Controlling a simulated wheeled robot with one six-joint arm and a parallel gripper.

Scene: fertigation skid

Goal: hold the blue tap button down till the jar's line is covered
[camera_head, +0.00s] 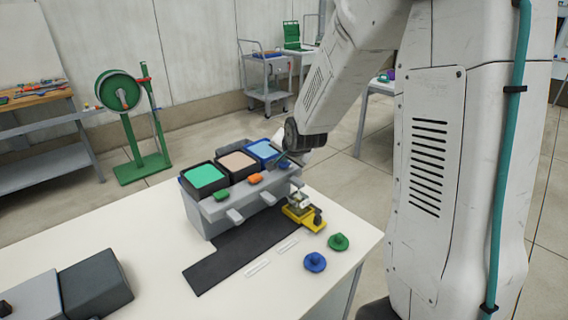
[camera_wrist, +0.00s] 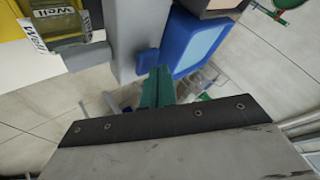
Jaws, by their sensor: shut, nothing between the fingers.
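The blue tap button (camera_wrist: 147,62) is on the grey dispenser's front, beside the blue tank (camera_wrist: 193,42). The jar (camera_wrist: 58,28), clear with white "Well" labels, shows yellowish tones inside. In the head view the jar (camera_head: 299,202) stands on a yellow stand (camera_head: 303,217) at the dispenser's blue end. The jar's line and liquid level cannot be made out.
The dispenser (camera_head: 205,220) also has green (camera_head: 221,195) and orange (camera_head: 255,179) buttons. A dark mat (camera_head: 235,252) lies before it. Blue (camera_head: 315,262) and green (camera_head: 338,242) knobbed pieces lie at the table's right. A dark grey box (camera_head: 93,285) is front left.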

